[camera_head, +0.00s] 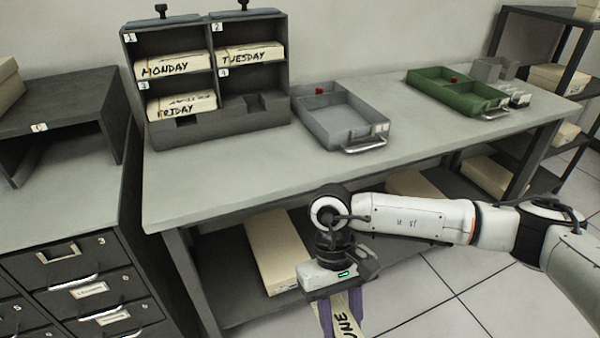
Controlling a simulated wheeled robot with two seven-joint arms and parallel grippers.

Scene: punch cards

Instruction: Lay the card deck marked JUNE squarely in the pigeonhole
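The dark pigeonhole rack (225,127) stands at the back left of the bench. Its upper holes hold the MONDAY deck (172,65) and the TUESDAY deck (250,56); the lower left hole holds the FRIDAY deck (185,105). The lower right pigeonhole (252,80), numbered 4, is empty. My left gripper is out of view.
A grey tray (318,128) with a handle stands right of the rack, and a green tray (436,89) farther right. The bench front (260,185) is clear. A dark cabinet (70,255) stands at left. Pale boxes (275,250) lie on the under-shelf.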

